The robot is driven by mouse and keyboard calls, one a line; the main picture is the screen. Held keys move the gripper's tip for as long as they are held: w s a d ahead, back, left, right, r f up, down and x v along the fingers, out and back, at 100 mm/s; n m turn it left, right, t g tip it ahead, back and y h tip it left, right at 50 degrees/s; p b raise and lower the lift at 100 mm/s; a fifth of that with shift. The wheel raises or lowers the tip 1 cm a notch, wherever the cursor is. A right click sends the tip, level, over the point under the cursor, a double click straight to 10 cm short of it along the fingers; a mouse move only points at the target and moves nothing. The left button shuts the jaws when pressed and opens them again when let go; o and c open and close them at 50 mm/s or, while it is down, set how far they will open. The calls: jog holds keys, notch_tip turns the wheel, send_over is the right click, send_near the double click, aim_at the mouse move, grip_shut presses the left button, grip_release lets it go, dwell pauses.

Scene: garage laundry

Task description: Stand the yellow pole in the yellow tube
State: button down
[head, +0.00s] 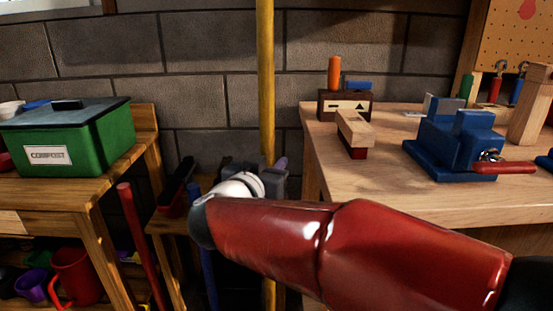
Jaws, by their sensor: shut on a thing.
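The yellow pole (266,80) stands close to vertical in the middle of the head view, in front of the block wall. Its top runs out of the picture. My gripper (268,182) is shut on the pole, beside the workbench's left end. My red arm reaches in from the lower right and covers part of the pole below the grip. A short yellow stretch shows again under the arm near the bottom edge. I cannot make out the yellow tube, so I cannot tell where the pole's lower end is relative to it.
A wooden stand (170,222) with a red pole (140,240) and a blue pole (208,270) is left of my gripper. A green compost bin (110,140) sits on the left table. The workbench (390,185) at right carries a blue vise (455,150) and wooden blocks.

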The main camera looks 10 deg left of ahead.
jog(key=shift+s, duration=0.15)
jog(key=b, duration=1.3)
send_over(268, 286)
jog(key=w, duration=0.3)
notch_tip(268, 286, down, 22)
jog(key=shift+d, duration=0.2)
jog(key=shift+s, duration=0.1)
dwell(0.5)
jog(key=shift+f+b, duration=2.95)
jog(key=shift+f, duration=2.6)
jog(key=c, duration=1.1)
grip_release()
jog(key=shift+f, duration=0.15)
